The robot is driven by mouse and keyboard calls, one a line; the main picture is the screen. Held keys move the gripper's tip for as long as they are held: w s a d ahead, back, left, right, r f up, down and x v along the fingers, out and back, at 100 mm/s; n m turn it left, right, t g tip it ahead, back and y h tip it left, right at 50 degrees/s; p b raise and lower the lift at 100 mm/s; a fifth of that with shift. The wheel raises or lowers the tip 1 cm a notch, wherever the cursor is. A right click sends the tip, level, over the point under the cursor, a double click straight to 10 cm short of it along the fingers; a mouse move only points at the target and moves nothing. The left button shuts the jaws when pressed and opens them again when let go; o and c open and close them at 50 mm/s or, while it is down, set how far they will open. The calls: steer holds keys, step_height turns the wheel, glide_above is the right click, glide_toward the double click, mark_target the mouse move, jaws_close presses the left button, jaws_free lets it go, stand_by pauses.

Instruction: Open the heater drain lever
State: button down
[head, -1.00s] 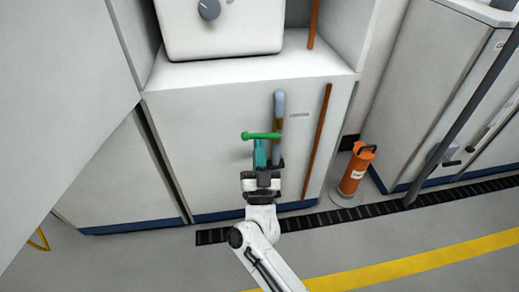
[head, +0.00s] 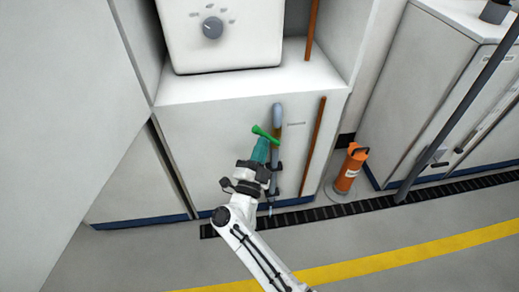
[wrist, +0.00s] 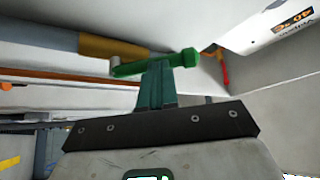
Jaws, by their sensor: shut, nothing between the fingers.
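The green drain lever (head: 266,134) sits on the front of the white cabinet, beside the brassy part of a vertical grey pipe (head: 277,117). In the head view it slants, with its left end higher than its right. My gripper (head: 261,147) is shut and empty, with its teal fingers right below the lever. In the wrist view the lever (wrist: 140,65) runs across the tips of my gripper (wrist: 157,72), its thicker end to the right. The fingertips look to be against it, but contact is partly hidden.
A white heater box with a grey knob (head: 212,27) stands above. A brown pipe (head: 313,145) runs right of the lever. An orange cylinder (head: 350,168) stands on the floor at right, near a black floor grate (head: 375,204). Open floor lies in front.

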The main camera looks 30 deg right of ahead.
mark_target(274, 140)
steer(key=d+r+m+g+p, duration=0.1)
steer(key=m+p, duration=0.1)
steer(key=p, duration=0.1)
steer(key=r+m+g+p, duration=0.1)
steer(key=m+p, duration=0.1)
steer(key=p, duration=0.1)
steer(key=d+r+m+g+p, duration=0.1)
steer(key=m+g+p, duration=0.1)
steer(key=m+p, duration=0.1)
steer(key=shift+s+d+r+y, duration=0.15)
steer(key=shift+s+d+y, duration=0.15)
steer(key=shift+s+y, duration=0.1)
steer(key=shift+s+d+m+g+y+p, duration=0.1)
steer(key=shift+d+m+g+y+p, duration=0.3)
steer(key=shift+m+p, duration=0.55)
steer(key=shift+s+f, duration=0.1)
steer(key=shift+f, duration=0.1)
